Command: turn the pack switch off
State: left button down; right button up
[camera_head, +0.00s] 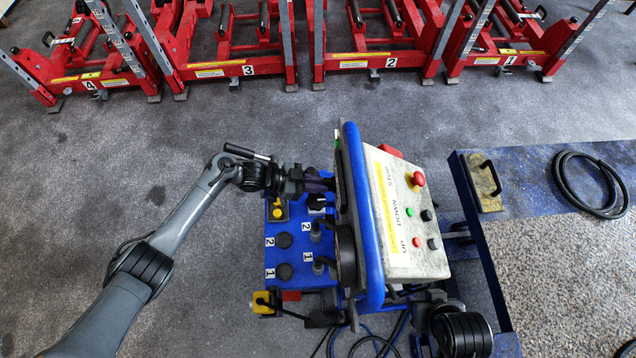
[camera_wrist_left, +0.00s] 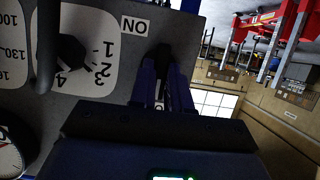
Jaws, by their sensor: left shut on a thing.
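The pack switch (camera_wrist_left: 163,57) is a black knob on a grey panel (camera_wrist_left: 110,15) in the left wrist view, beside a label that reads ON upside down. Part of another label shows between my fingers, mostly covered. My left gripper (camera_wrist_left: 164,85) has its two blue fingers around the knob and is shut on it. In the head view my left gripper (camera_head: 322,185) reaches in from the left to the left side of the control box (camera_head: 420,262). The switch is hidden there. My right arm shows at the bottom right; its gripper is hidden.
A black selector knob (camera_wrist_left: 70,52) numbered 1 to 4 and a gauge (camera_wrist_left: 10,152) are near the switch. A blue panel (camera_head: 286,258) with knobs lies below the box. Red jacks (camera_head: 240,60) line the back. A blue-edged platform (camera_head: 482,240) stands right. Floor at left is clear.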

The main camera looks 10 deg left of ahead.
pick_arm(q)
jog(key=c, duration=1.1)
grip_release()
jog(key=p+v, duration=0.1)
jog(key=v, duration=0.9)
jog(key=shift+s+a+r, duration=0.1)
jog(key=shift+a, duration=0.3)
